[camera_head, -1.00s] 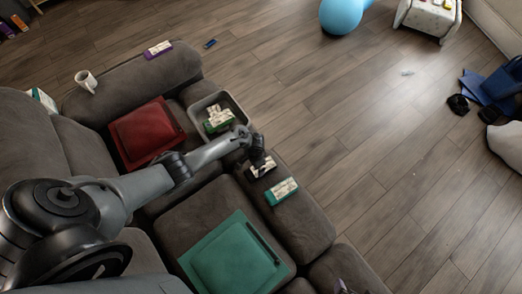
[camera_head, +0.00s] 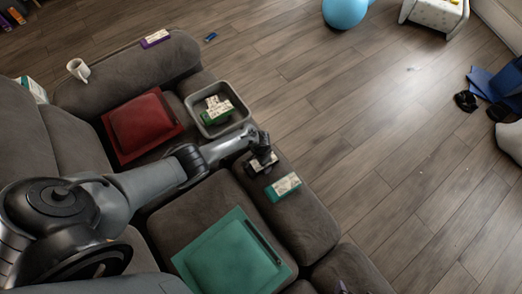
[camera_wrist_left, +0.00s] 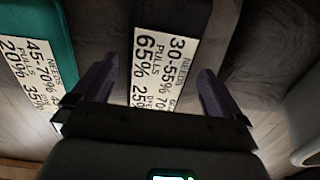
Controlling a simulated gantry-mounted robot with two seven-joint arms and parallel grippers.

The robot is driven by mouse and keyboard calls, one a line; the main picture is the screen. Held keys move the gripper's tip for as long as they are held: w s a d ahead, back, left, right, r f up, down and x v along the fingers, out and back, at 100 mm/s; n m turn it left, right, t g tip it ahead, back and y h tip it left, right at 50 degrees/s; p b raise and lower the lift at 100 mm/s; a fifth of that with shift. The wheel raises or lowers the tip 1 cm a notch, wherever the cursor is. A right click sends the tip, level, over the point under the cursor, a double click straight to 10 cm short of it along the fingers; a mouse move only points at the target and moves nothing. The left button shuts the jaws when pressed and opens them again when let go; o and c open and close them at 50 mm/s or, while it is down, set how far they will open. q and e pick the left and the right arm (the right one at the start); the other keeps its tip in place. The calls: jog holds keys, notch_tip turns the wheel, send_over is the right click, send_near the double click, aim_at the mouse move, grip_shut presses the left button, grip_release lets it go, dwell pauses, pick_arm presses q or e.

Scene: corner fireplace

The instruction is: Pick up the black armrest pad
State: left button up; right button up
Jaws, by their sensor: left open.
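The black armrest pad (camera_wrist_left: 187,14), a black block with a white printed label, lies on the grey sofa's front part. In the head view, the pad (camera_head: 263,164) is partly hidden by my left gripper (camera_head: 261,152). In the left wrist view, my left gripper (camera_wrist_left: 158,68) is open, with one finger on either side of the label. The pad lies between the fingers' lines. I cannot tell how deep the fingers reach around it, and no grip on it shows. My right gripper is not in view.
A green labelled block (camera_head: 283,187) lies close beside the pad. A grey bin (camera_head: 240,117) holding green-and-white items is behind it. A red cushion (camera_head: 141,126), a green cushion (camera_head: 222,262) and a white mug (camera_head: 78,69) are on the sofa (camera_head: 313,212). Open floor lies right.

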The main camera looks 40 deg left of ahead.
pick_arm(q)
notch_tip(320, 180, down, 2)
jog(key=shift+f+b, duration=0.1)
jog(key=shift+b, duration=0.4)
jog(key=shift+c, duration=0.2)
jog(key=c, duration=0.9)
jog(key=shift+r, duration=0.2)
